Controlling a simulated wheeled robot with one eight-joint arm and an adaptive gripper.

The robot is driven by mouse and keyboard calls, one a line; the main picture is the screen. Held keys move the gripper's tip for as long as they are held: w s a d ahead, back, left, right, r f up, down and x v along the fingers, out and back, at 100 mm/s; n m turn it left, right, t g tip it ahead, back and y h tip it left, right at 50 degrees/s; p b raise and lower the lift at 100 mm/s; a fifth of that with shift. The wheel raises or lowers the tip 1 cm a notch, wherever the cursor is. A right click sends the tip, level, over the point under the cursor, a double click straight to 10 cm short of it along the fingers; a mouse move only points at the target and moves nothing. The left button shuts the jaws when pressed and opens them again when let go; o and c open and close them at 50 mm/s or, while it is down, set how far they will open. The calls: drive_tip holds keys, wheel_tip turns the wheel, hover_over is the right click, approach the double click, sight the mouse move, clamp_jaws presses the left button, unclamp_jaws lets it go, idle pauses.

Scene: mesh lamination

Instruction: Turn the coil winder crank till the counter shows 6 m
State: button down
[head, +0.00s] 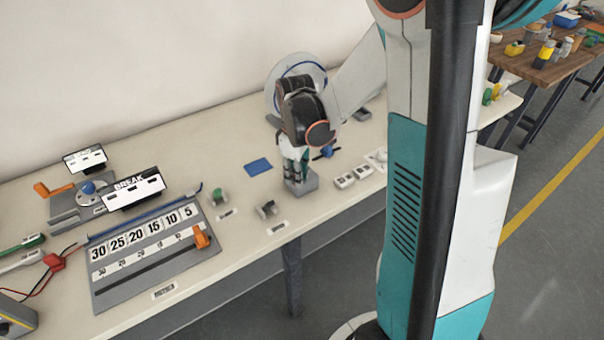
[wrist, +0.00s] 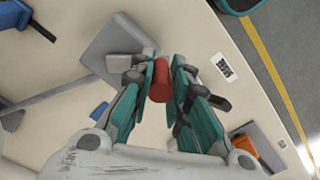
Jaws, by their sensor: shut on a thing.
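My gripper (wrist: 163,85) is closed around a red cylindrical handle (wrist: 160,80), which stands between its teal fingers in the wrist view. A grey block (wrist: 118,48) lies just beyond the handle. In the head view my gripper (head: 296,172) points down over the grey block (head: 302,188) and hides the handle and crank. A clear reel disc with a blue coil (head: 272,88) stands behind my wrist, partly hidden. A grey board (head: 150,262) bears large numbers from 30 to 5 and an orange pointer (head: 201,237) near its right end. I cannot make out an exact metre reading.
A blue flat piece (head: 258,167) and small labelled parts (head: 268,209) lie left of my gripper. White blocks (head: 345,180) lie to its right. A "BREAK" sign (head: 134,190) stands at the left. The table's front edge is close to my gripper.

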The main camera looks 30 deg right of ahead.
drive_tip(key=w+m, duration=0.8)
drive_tip(key=m, duration=1.1)
drive_tip(key=shift+d, duration=0.15)
drive_tip(key=shift+m, duration=0.3)
drive_tip(key=c, duration=1.5)
unclamp_jaws()
wheel_tip(320, 180, up, 12)
idle(0.5)
